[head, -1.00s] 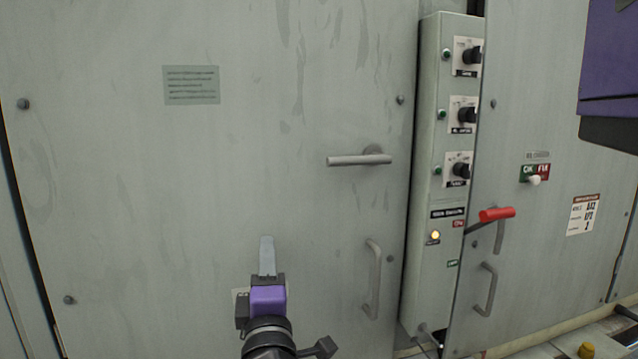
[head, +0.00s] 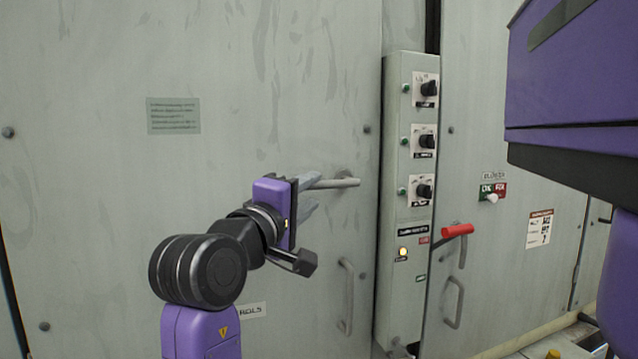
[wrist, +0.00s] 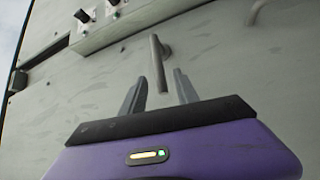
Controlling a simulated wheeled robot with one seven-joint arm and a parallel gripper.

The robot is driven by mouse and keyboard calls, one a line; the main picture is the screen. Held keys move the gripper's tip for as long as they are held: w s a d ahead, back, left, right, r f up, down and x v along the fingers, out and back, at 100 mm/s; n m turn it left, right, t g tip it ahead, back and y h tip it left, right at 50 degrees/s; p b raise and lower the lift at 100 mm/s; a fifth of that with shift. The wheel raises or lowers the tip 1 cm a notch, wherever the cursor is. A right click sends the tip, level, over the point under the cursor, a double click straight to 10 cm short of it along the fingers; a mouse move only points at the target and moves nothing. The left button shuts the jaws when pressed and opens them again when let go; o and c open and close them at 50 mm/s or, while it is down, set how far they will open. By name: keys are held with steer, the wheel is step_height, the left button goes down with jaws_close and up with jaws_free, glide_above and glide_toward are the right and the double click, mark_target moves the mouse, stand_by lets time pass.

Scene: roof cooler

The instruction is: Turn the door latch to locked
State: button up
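The door latch is a grey lever (head: 345,182) on the large grey left door (head: 300,110). It lies nearly level in the head view, its free end pointing left from a round pivot. My gripper (head: 314,192) is at that free end. In the wrist view the lever (wrist: 159,62) reaches down toward the gap between my two fingers (wrist: 160,88). The fingers are apart, one on each side of the lever's end, and not closed on it. The head view partly hides the lever's tip behind the gripper.
A fixed pull handle (head: 346,295) is below the lever. A narrow control panel (head: 396,235) with several black knobs stands right of the door. Farther right is a red-gripped lever (head: 457,230) and a toggle switch (head: 491,198).

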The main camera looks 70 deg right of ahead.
mark_target(317, 188)
steer(key=shift+s+d+r+p, duration=0.1)
steer(key=shift+d+p, duration=0.05)
steer(key=shift+d, duration=0.7)
steer(key=shift+s+d+r+p, duration=0.1)
steer(key=shift+d+r+p, duration=0.1)
steer(key=shift+d, duration=0.6)
steer(key=shift+d+r+p, duration=0.1)
steer(key=shift+d+p, duration=0.05)
steer(key=shift+d, duration=0.7)
jaws_close()
steer(key=shift+f, duration=0.1)
